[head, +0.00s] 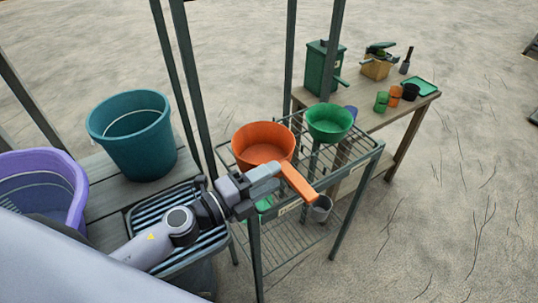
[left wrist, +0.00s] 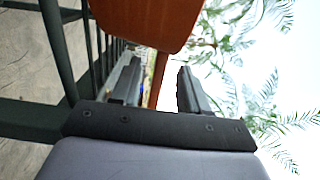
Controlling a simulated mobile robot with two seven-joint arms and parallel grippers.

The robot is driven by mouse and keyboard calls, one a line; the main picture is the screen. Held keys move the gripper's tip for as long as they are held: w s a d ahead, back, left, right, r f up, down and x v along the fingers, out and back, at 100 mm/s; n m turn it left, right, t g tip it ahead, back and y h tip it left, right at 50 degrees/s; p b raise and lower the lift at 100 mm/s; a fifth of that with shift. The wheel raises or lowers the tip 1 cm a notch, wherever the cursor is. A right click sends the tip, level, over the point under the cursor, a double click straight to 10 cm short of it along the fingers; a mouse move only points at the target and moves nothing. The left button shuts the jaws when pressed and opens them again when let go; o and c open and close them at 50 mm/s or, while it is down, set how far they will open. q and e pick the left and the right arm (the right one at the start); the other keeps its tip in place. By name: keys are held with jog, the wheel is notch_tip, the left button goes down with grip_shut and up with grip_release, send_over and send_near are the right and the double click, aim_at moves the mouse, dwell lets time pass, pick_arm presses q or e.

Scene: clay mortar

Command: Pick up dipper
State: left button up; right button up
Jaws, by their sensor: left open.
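The dipper is an orange round pan (head: 262,142) with a straight handle that points toward the front right. It sits on the wire rack, and its handle sticks out over the rack's front edge. My left gripper (head: 274,179) is at the handle, just in front of the pan. In the left wrist view the dipper (left wrist: 145,22) fills the top middle, and its handle runs down between the two fingers of my open left gripper (left wrist: 158,84). A gap shows between the handle and the right finger. My right gripper is not in view.
A green funnel-like bowl (head: 330,120) stands right of the dipper on the wire rack (head: 361,146). A teal bucket (head: 134,140) and a purple tub (head: 38,193) are at left. A wooden table (head: 392,116) with tools stands behind. Dark posts rise near my arm.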

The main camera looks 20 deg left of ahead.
pick_arm(q)
jog(key=shift+p+x, duration=0.3)
jog(key=shift+x, duration=1.8)
jog(key=shift+d, duration=0.1)
grip_shut()
jog(key=shift+r, duration=0.25)
